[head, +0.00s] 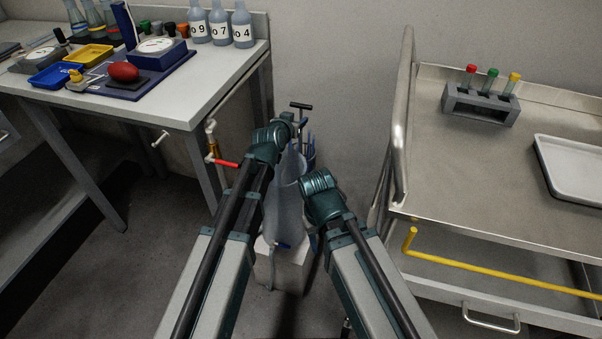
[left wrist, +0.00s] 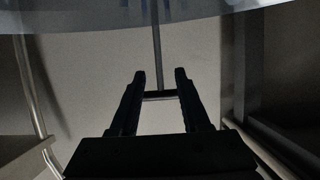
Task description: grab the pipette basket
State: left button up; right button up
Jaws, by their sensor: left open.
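The pipette basket shows in the head view as a dark T-shaped handle (head: 300,106) on a thin stem, with blue pipette-like rods (head: 309,152) below it. It stands at a tall translucent bluish vessel (head: 289,205), and my arms hide much of both. In the left wrist view, a thin crossbar (left wrist: 160,95) on a rod lies across the space between the fingers of my left gripper (left wrist: 160,74). The gripper is open; I cannot tell whether it touches the bar. In the head view its fingers are largely hidden behind my arm. My right gripper is not visible.
The vessel rests on a white block (head: 291,270) between a lab table (head: 212,82) at left and a metal cart (head: 430,150) with a tall rail (head: 398,130) at right. A red-handled valve (head: 225,163) juts out near the left arm. The floor at lower left is clear.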

aim_at(301, 117)
pick_arm(q)
jog(key=b+x, duration=0.1)
jog(key=x, duration=0.2)
jog(key=shift+w+d+f, duration=0.1)
jog(key=shift+w+f, duration=0.05)
jog(key=shift+w, duration=0.05)
jog(key=shift+s, duration=0.1)
grip_shut()
dwell(1.1)
